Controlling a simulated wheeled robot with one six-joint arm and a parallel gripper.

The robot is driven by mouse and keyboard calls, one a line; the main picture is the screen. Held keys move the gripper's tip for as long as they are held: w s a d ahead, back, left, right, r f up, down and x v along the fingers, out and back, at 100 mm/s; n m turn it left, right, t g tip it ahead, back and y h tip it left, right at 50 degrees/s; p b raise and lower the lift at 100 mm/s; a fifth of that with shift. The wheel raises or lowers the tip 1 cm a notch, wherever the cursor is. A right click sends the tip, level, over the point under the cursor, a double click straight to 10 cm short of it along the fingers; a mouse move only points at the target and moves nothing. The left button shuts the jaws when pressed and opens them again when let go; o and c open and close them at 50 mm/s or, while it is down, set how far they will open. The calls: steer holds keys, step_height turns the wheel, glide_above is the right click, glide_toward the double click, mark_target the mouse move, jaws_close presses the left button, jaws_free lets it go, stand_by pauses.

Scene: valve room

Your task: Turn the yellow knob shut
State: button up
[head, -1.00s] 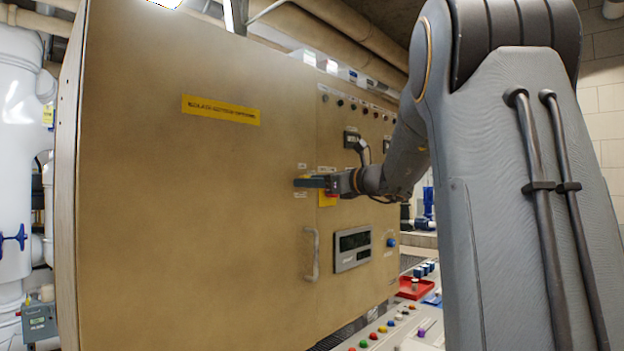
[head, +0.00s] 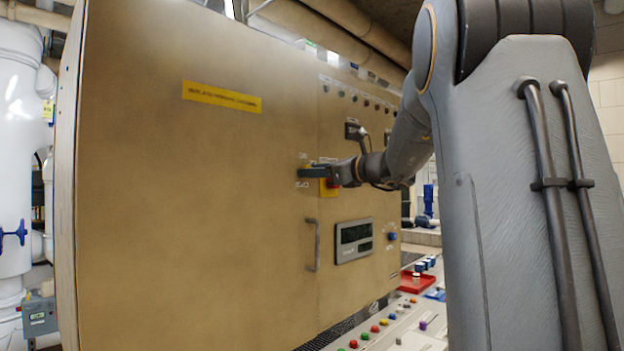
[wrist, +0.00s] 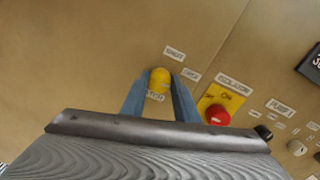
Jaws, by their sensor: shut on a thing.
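The yellow knob (wrist: 159,79) sits on the tan cabinet front, with small white labels around it. In the wrist view it lies between the two blue-grey fingers of my gripper (wrist: 159,92), which are shut on it. In the head view my gripper (head: 312,172) reaches the panel from the right, and its fingers hide the knob. Lettering on the labels is too small to read surely, so I cannot tell the knob's setting.
A red button (wrist: 218,115) on a yellow plate is close to the right of my gripper. A cabinet handle (head: 313,245) and a display box (head: 354,240) are below. A console with coloured buttons (head: 374,329) and a red tray (head: 412,282) stand at lower right.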

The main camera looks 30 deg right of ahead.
steer(key=n+b, duration=1.6)
steer(key=b, duration=0.6)
steer(key=shift+a+f, duration=0.1)
steer(key=shift+n+b, duration=0.3)
steer(key=shift+b, duration=0.15)
steer(key=o, duration=1.1)
steer(key=shift+c, duration=0.2)
steer(key=shift+s, duration=0.15)
